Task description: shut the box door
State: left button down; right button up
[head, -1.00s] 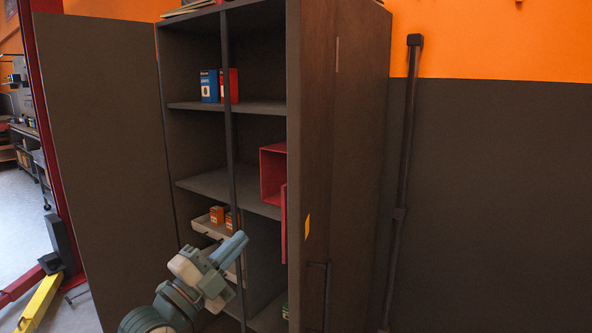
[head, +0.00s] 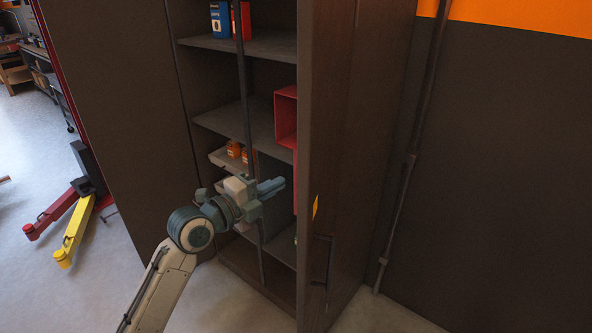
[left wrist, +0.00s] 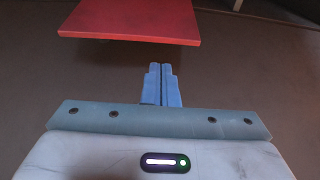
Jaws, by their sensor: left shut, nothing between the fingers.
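The red box (head: 285,112) sits on a middle shelf of the tall dark cabinet, partly hidden by the cabinet's right-hand door. Its red door (head: 295,173) shows as a narrow strip hanging below the box, so it stands open. My left gripper (head: 280,186) is shut and empty, pointing right, at the cabinet's front just left of the strip. In the left wrist view, the shut blue fingers (left wrist: 161,72) are below a flat red panel (left wrist: 130,20), likely the box door, with a visible gap in the picture. My right gripper is not in view.
The cabinet's right door (head: 335,130) and left door (head: 115,110) stand open. A thin dark upright (head: 246,110) crosses the opening. Small orange boxes (head: 240,151) sit in a pale tray left of the red box. Red and yellow lift arms (head: 75,225) lie at left.

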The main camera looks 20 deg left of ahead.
aim_at(295, 176)
pick_arm(q)
jog(key=p+x, duration=0.2)
jog(key=x, duration=0.4)
jog(key=shift+w+d, duration=0.15)
jog(key=shift+w, duration=0.05)
